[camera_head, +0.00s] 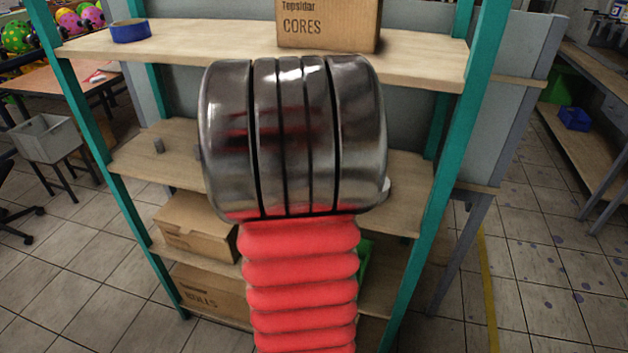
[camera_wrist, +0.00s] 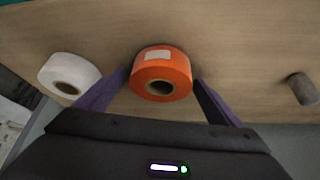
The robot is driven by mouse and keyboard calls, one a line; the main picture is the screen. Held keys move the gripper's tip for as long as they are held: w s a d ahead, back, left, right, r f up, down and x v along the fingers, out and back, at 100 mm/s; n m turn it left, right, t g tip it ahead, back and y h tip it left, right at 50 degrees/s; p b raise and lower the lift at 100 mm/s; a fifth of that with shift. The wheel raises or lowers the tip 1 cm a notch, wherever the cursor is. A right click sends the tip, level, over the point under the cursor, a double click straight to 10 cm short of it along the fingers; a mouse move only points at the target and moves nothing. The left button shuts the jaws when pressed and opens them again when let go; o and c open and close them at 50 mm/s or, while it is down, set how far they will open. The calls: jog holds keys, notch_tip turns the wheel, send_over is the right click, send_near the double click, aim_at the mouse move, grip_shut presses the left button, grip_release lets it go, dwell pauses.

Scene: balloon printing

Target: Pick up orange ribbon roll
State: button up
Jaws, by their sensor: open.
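The orange ribbon roll (camera_wrist: 168,68) lies on a wooden shelf in the wrist view, with a pale label on its side and a dark core hole. My gripper (camera_wrist: 163,88) is open, with one finger on each side of the roll. I cannot tell whether either finger touches it. In the head view my arm hides the roll and my gripper.
A white roll (camera_wrist: 62,72) lies left of the orange one, close to the left finger. A small grey cylinder (camera_wrist: 302,88) stands to the right. The shelf rack (camera_head: 135,165) has an upper board holding a CORES box (camera_head: 328,24) and a blue roll (camera_head: 130,31).

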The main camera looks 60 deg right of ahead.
dwell(0.3)
jog(key=c, duration=1.2)
jog(key=shift+r, duration=1.65)
jog(key=shift+a+r, duration=0.2)
jog(key=shift+a, duration=0.1)
jog(key=a, duration=1.7)
jog(key=shift+w+a+f, duration=0.1)
jog(key=shift+w+a, duration=0.15)
jog(key=shift+w, duration=0.1)
